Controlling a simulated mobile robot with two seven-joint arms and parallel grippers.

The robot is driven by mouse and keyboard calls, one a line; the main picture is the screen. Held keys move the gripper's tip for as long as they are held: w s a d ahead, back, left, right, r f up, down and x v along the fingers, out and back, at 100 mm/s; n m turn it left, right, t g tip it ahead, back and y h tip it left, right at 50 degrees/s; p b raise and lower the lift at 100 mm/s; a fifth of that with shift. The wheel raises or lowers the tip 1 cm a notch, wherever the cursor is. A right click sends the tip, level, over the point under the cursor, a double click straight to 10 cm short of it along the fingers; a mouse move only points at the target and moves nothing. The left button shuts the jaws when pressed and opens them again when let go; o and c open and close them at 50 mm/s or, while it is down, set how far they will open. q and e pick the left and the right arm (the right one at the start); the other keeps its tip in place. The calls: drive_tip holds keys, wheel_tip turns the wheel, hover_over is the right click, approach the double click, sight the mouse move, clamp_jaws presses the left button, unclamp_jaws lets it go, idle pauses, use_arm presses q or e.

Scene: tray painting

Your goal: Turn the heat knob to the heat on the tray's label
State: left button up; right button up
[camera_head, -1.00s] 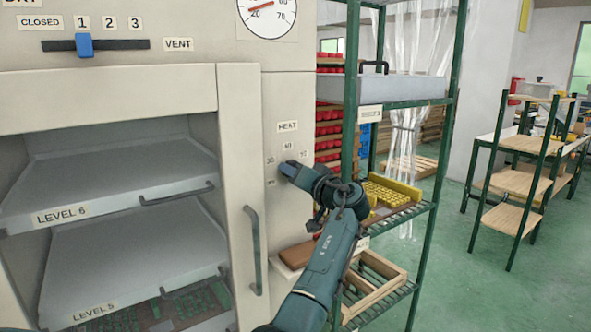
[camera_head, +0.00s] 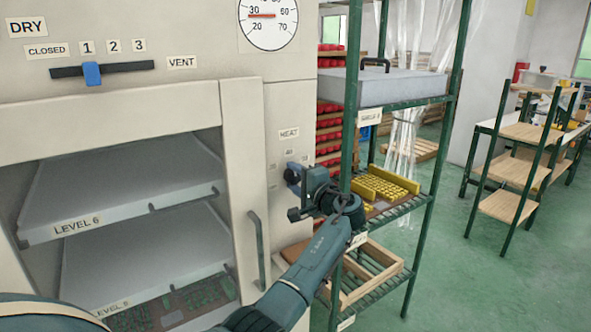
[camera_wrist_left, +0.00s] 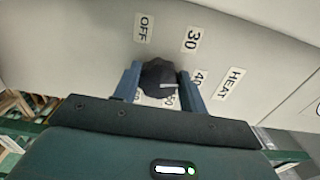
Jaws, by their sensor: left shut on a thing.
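The dark round heat knob (camera_wrist_left: 158,76) sits on the dryer's front panel, between the two blue fingers of my left gripper (camera_wrist_left: 159,86) in the left wrist view. The gripper is shut on it; it also shows in the head view (camera_head: 293,179). Labels OFF (camera_wrist_left: 144,28), 30 (camera_wrist_left: 191,40), 40 and 50 stand around the knob, with HEAT (camera_wrist_left: 229,84) beside them. Another label is partly hidden by the gripper. I cannot make out the knob's pointer. My right gripper is out of view.
The vent slider (camera_head: 92,74) stands near 1. A dial gauge (camera_head: 268,20) has its needle near 30. A green-framed rack (camera_head: 430,205) with a yellow block and a wooden crate stands close to the right of my left arm. Green floor lies open beyond.

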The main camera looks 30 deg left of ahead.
use_arm(q)
drive_tip(key=m+p, duration=0.1)
drive_tip(key=m, duration=0.1)
drive_tip(key=m+p, duration=0.1)
drive_tip(key=p, duration=0.1)
drive_tip(key=shift+r+m, duration=0.4)
drive_tip(key=m+p, duration=0.1)
drive_tip(key=m, duration=0.1)
drive_tip(key=shift+m, duration=0.4)
drive_tip(key=m, duration=0.4)
drive_tip(key=shift+w+f+p, duration=0.1)
drive_tip(key=shift+w+p, duration=0.05)
drive_tip(key=shift+p, duration=0.2)
drive_tip(key=shift+m, duration=2)
drive_tip(key=o, duration=1)
drive_tip(key=shift+d, duration=0.15)
